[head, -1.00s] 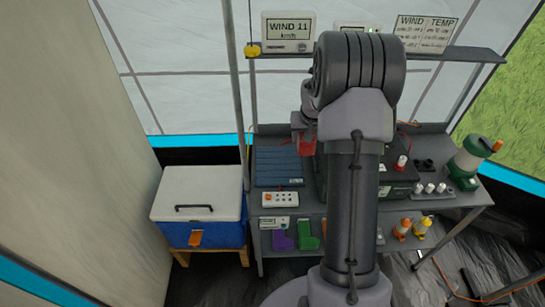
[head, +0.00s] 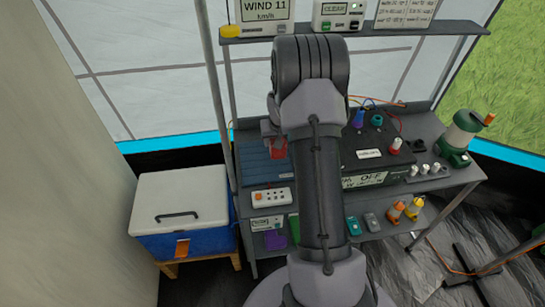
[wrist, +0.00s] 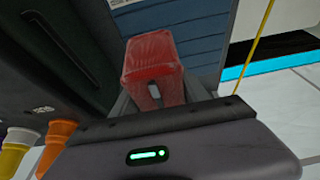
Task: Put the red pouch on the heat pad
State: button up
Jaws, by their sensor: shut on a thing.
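The red pouch (head: 278,149) is a small, translucent-looking red block in the head view, partly hidden by my arm. It also shows in the wrist view (wrist: 153,58). My gripper (wrist: 155,92) is shut on the pouch, one finger on each side. The heat pad (head: 258,174) appears to be the dark blue ribbed panel on the left of the shelf top. It shows behind the pouch in the wrist view (wrist: 194,22). The pouch overlaps the pad's right back part in the head view. I cannot tell its height above the pad.
A black box (head: 378,150) with knobs stands right of the pad. A white switch strip (head: 271,196) lies in front of the pad. An upper ledge (head: 340,32) with displays runs above. A blue cooler (head: 181,207) stands left, a green lantern (head: 461,135) right.

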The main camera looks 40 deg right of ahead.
notch_tip(320, 180, down, 6)
jog(key=shift+w+r+b, duration=0.1)
jog(key=shift+r+b, duration=0.15)
jog(key=shift+b, duration=0.55)
jog(key=shift+f, duration=0.15)
jog(key=o, duration=1.4)
jog(key=shift+o, duration=0.2)
jog(key=shift+r, duration=0.45)
jog(key=p+v, duration=0.4)
jog(key=v, duration=0.7)
jog(key=shift+a+r, duration=0.1)
jog(key=shift+r, duration=0.2)
